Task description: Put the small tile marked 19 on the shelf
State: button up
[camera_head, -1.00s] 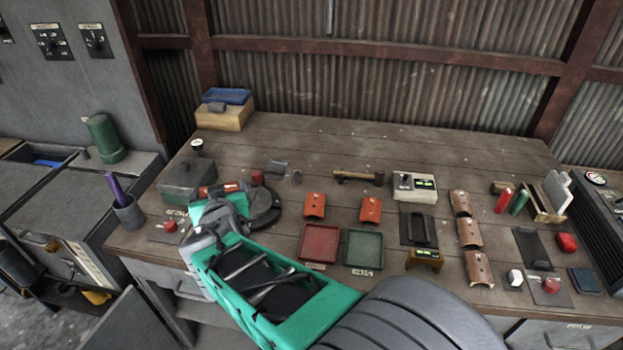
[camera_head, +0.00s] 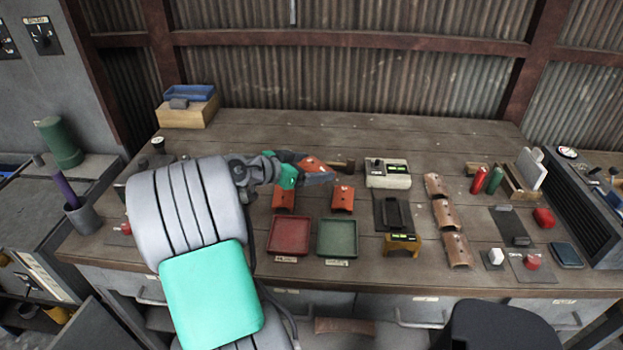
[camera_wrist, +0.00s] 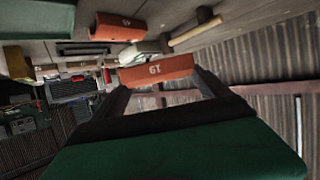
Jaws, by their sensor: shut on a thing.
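My gripper (camera_head: 318,178) is shut on an orange tile (camera_head: 313,163), held above the middle of the workbench. In the wrist view, which is upside down, the tile (camera_wrist: 157,70) sits between the two fingers, and its mark reads as 19 when turned over. Another orange piece (camera_wrist: 118,27) with a similar mark lies on the bench in that view. Two orange curved pieces, the left one (camera_head: 284,199) and the right one (camera_head: 343,199), lie on the bench below the gripper. I cannot tell which thing is the shelf.
A red tray (camera_head: 289,236) and a green tray (camera_head: 338,238) lie at the front. A white control box (camera_head: 388,174) stands right of my gripper. Brown curved pieces (camera_head: 445,214) line up farther right. A wooden rack (camera_head: 518,185) stands at the right.

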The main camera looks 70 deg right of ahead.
send_over(310, 190)
notch_tip(310, 190, down, 6)
jog(key=shift+r+p, duration=0.15)
jog(key=shift+p, duration=0.2)
notch_tip(310, 190, down, 3)
jog(key=shift+r+p, duration=0.15)
jog(key=shift+p, duration=0.35)
jog(key=shift+f, duration=0.35)
jog(key=shift+f, duration=0.1)
jog(key=shift+f+b, duration=0.15)
jog(key=shift+b, duration=0.15)
jog(key=o, duration=1.3)
jog(key=shift+c, duration=0.2)
jog(key=shift+r, duration=0.2)
